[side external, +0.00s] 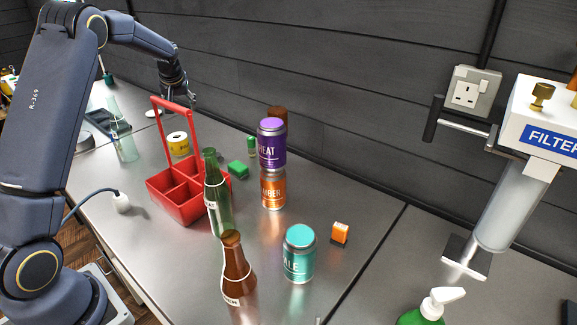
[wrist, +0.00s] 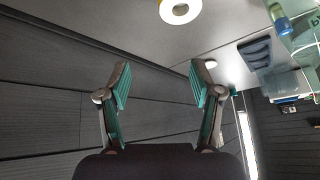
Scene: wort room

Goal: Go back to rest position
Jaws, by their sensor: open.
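My gripper (wrist: 158,85) shows in the wrist view with its two teal-padded fingers spread wide and nothing between them. In the side external view my gripper (side external: 178,106) hangs at the back left, above the far part of the steel counter near the dark wall. It is behind the red bottle carrier (side external: 183,208) and apart from it. Its fingertips are small and hard to make out there.
A green bottle (side external: 217,195), a brown bottle (side external: 236,272) and a teal can (side external: 299,256) stand in front. A purple can (side external: 271,145) is stacked on an orange can (side external: 273,190). A green block (side external: 238,170) and an orange block (side external: 340,233) lie nearby. The filter unit (side external: 520,190) is at right.

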